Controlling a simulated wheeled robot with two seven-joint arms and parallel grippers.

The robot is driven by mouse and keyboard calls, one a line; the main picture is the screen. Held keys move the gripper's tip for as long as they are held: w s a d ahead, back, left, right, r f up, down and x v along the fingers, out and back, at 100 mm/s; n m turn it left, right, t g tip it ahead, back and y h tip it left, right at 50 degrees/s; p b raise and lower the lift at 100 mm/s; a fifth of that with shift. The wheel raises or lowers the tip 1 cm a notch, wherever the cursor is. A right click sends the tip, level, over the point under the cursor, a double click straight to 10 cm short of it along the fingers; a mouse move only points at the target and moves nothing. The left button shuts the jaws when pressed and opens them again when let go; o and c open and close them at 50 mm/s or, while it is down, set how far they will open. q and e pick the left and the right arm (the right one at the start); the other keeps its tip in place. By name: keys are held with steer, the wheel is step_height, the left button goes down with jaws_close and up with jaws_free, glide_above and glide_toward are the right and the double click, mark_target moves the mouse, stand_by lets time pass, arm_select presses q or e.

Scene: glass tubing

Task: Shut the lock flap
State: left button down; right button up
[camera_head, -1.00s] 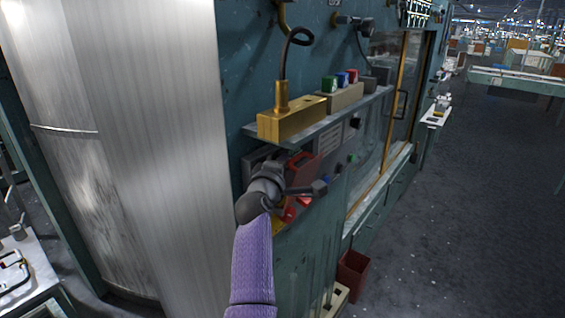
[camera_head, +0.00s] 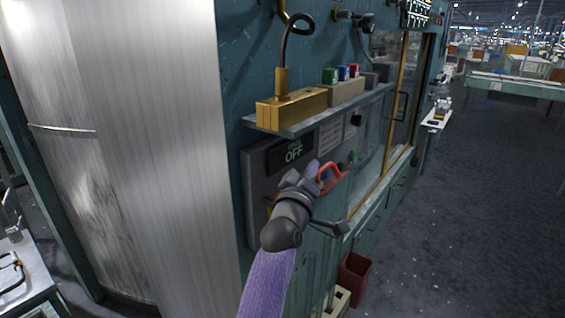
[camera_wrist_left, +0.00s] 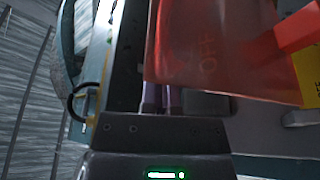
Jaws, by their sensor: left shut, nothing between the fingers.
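The lock flap (camera_head: 333,178) is a small red piece at the grey control panel, just right of my left gripper (camera_head: 311,172). It also fills the upper middle of the left wrist view as a reddish, see-through plate (camera_wrist_left: 215,60) with faint lettering. In that view my left fingers (camera_wrist_left: 161,98) are closed together and empty, and the plate overlaps their tips. I cannot tell whether they touch. The gripper hides the flap's lower left and part of the panel. My right gripper is not in view.
The control panel (camera_head: 262,180) carries a dark OFF sign (camera_head: 293,152). A red bin (camera_head: 354,277) stands on the floor below. The aisle at right is clear.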

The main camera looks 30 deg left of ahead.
arm_select(q)
steer(key=d+f+m+t+h+b, duration=0.2)
steer(key=d+f+m+h+b, duration=0.4)
steer(key=m, duration=0.5)
steer(key=a+f+m+g+h+b, duration=0.2)
steer(key=a+f+m+h+b, duration=0.1)
steer(key=f+m, duration=0.4)
steer(key=a+f+m+g+h+b, duration=0.2)
steer(key=f+m+b, duration=0.3)
steer(key=m, duration=0.6)
steer(key=shift+a+f+m+h+b, duration=0.4)
steer(key=shift+a+f, duration=0.45)
steer(key=shift+f, duration=0.2)
